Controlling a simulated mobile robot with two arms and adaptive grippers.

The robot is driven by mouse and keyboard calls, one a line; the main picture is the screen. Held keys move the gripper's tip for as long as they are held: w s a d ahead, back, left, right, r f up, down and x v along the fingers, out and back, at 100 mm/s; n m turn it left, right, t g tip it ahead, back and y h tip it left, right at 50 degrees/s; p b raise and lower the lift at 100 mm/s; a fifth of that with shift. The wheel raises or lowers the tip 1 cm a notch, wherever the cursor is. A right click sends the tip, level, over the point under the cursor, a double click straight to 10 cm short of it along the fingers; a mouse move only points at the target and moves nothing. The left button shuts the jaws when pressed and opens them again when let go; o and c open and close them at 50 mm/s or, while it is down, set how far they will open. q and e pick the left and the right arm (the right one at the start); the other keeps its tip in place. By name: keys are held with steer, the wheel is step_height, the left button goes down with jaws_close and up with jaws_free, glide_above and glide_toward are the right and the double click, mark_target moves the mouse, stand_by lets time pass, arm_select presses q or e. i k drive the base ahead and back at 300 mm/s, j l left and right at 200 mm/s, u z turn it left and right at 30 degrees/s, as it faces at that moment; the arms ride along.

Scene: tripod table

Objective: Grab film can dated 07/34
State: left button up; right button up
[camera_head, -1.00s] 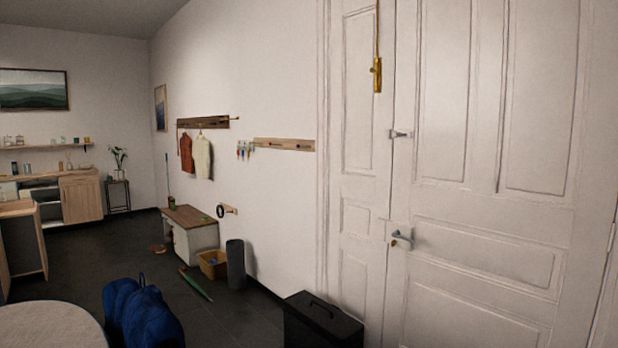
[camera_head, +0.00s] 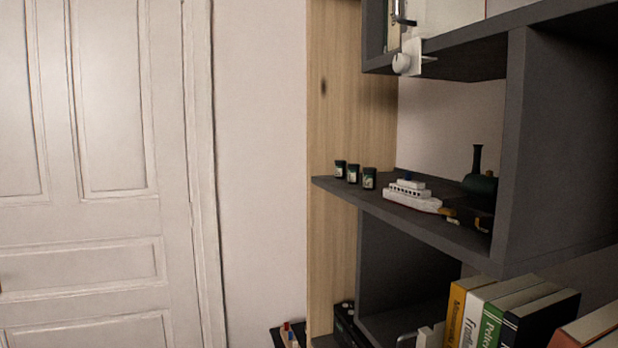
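Three small dark film cans stand in a row at the left end of a dark grey shelf (camera_head: 420,217). They are the left can (camera_head: 340,169), the middle can (camera_head: 353,173) and the right can (camera_head: 369,179). Each is upright and has a dark top and a greenish, pale-marked label. The dates are too small to read, so I cannot tell which one is dated 07/34. Neither of my grippers is in view.
A white and red toy ship (camera_head: 412,197) stands right of the cans. A dark bottle-like object (camera_head: 479,180) is farther right. Books (camera_head: 490,315) stand below. A wooden panel (camera_head: 330,100) backs the shelf's left end. A white door (camera_head: 90,170) is at left.

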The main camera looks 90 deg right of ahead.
mark_target(370, 173)
steer(key=z, duration=3.1)
steer(key=i+j+z, duration=0.1)
steer(key=z, duration=0.35)
steer(key=i+j+z, duration=0.1)
steer(key=z, duration=0.4)
